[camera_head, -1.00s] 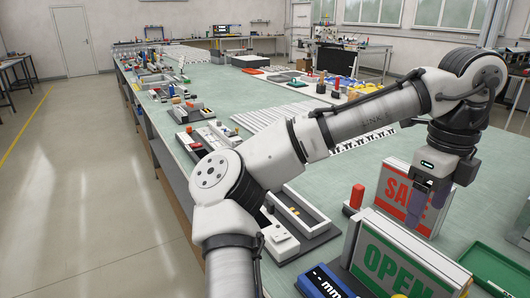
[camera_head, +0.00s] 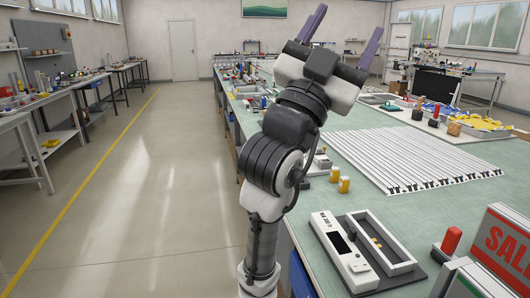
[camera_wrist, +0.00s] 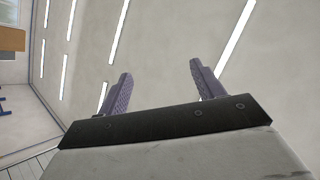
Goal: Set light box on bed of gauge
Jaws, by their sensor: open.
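A red light box (camera_head: 500,246) with "SAL" readable stands at the right edge of the head view, cut off by the frame. The top corner of a second box (camera_head: 462,276) with a green face shows below it. A white device with a small dark display and an open trough (camera_head: 365,252), seemingly the gauge, lies on a dark base at the table's near edge. Its trough holds a small yellow piece. My gripper (camera_head: 346,24) is raised high, fingers pointing up, open and empty, far from the boxes. In the wrist view my open fingers (camera_wrist: 160,82) face the ceiling.
A red-topped post (camera_head: 451,241) stands between the device and the red box. Two small yellow-topped pieces (camera_head: 340,180) and a white slatted panel (camera_head: 415,160) lie farther back on the green table (camera_head: 470,205). The aisle floor (camera_head: 150,200) at left is clear.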

